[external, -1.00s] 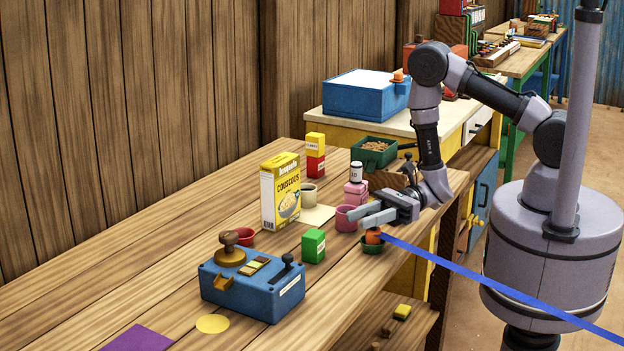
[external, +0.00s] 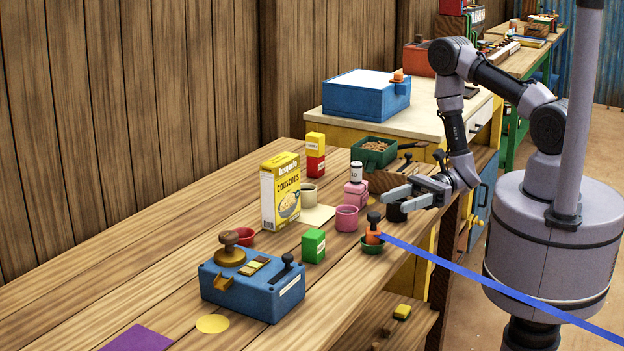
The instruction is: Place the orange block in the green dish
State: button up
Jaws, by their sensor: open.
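The orange block (external: 372,236), with a dark knob on top, sits upright in the small green dish (external: 372,249) near the table's right edge. Its lower part is hidden by the dish rim and partly by a blue strip's end. My gripper (external: 391,203) is open and empty. It is above and to the right of the block, apart from it.
A pink cup (external: 347,218) stands just left of the gripper, and a dark cup (external: 397,212) shows below it. A green box (external: 313,246), a blue device (external: 253,288) and a yellow couscous box (external: 281,191) stand further left.

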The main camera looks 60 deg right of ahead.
jog(key=s+a+r+n+g+h, duration=0.1)
jog(key=s+r+n+g+h, duration=0.3)
jog(key=s+r+n+g, duration=0.7)
jog(key=d+r+n+t+h, duration=0.7)
jog(key=d+r+t+h, duration=0.2)
jog(key=r, duration=0.3)
jog(key=shift+d+r+t+h, duration=0.35)
jog(key=shift+d+h, duration=0.25)
jog(key=shift+h, duration=0.2)
